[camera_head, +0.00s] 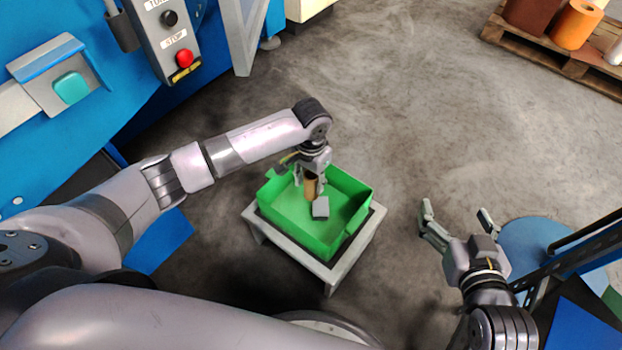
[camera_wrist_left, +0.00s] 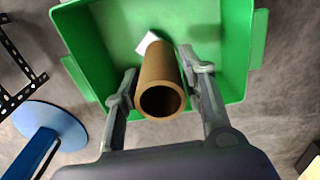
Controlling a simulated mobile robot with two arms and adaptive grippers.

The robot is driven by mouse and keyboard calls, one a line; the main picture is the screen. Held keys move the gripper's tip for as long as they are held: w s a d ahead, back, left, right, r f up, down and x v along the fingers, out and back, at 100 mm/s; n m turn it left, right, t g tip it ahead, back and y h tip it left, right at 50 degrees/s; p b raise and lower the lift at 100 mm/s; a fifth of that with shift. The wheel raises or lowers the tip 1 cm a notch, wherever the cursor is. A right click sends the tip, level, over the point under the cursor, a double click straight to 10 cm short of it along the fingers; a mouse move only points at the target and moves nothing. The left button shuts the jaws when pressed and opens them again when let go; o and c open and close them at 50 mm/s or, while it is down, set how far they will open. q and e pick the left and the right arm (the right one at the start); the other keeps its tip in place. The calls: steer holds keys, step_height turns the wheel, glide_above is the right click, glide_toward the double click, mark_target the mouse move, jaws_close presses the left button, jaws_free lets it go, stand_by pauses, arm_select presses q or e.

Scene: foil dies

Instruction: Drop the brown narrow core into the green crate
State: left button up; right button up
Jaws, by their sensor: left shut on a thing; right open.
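The brown narrow core (camera_head: 310,187) is a hollow cardboard tube. My left gripper (camera_head: 311,185) is shut on it and holds it over the green crate (camera_head: 352,188). In the left wrist view the core (camera_wrist_left: 160,85) sits between the two fingers of the left gripper (camera_wrist_left: 160,88), its open end toward the camera, with the crate (camera_wrist_left: 108,35) behind it. Whether the core's far end touches the crate floor I cannot tell. My right gripper (camera_head: 458,222) is open and empty, to the right of the crate.
A small grey block (camera_head: 320,207) lies in the crate, partly hidden by the core in the left wrist view. The crate stands on a low grey stand (camera_head: 335,272). A blue machine with a red stop button (camera_head: 184,58) is at left. A pallet (camera_head: 545,50) with rolls is at upper right.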

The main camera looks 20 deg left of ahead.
steer(key=shift+w+a+r, duration=0.1)
steer(key=shift+w+r, duration=0.05)
steer(key=shift+r, duration=0.15)
arm_select(q)
steer(key=o, duration=1)
step_height(320, 180, up, 12)
steer(key=shift+f, duration=0.1)
stand_by(0.4)
